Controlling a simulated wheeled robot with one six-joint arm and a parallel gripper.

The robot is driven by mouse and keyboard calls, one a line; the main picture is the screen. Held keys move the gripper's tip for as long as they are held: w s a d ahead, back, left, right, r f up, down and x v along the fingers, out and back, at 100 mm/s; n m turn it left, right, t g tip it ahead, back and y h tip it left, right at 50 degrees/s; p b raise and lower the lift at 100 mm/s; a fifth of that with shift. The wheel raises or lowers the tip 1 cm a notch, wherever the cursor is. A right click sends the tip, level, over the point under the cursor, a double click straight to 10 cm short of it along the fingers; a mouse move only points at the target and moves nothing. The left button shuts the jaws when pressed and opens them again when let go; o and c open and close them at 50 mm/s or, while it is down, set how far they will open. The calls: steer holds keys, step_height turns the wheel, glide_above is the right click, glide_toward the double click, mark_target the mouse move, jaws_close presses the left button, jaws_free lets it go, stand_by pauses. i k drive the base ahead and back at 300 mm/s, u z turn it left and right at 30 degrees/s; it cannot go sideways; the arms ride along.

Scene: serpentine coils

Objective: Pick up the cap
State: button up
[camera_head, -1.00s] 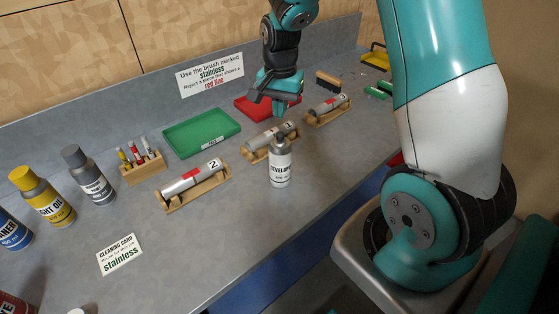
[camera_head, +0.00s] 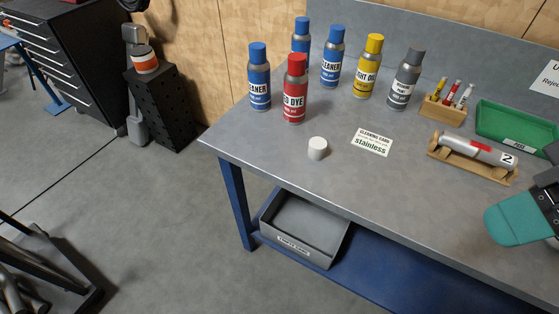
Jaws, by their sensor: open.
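The cap (camera_head: 317,148) is a small white cylinder. It stands alone on the grey bench top, near the front edge, left of the cleaning card and in front of the red dye can. My gripper (camera_head: 545,196) shows only in part at the right edge, as teal and dark pieces. It is open and far to the right of the cap, apart from it. The rest of it is cut off by the frame.
A red dye can (camera_head: 295,90), blue cleaner cans (camera_head: 259,78), a yellow can (camera_head: 369,68) and a grey-capped can (camera_head: 406,80) stand behind the cap. The cleaning card (camera_head: 372,142) lies to its right. A cradle (camera_head: 500,175) holds a cylinder farther right. Bench around the cap is clear.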

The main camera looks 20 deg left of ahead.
mark_target(317, 146)
steer(key=u, duration=0.2)
steer(key=k, duration=0.35)
steer(key=u, duration=1.3)
steer(key=i, duration=1)
steer(key=z, duration=0.65)
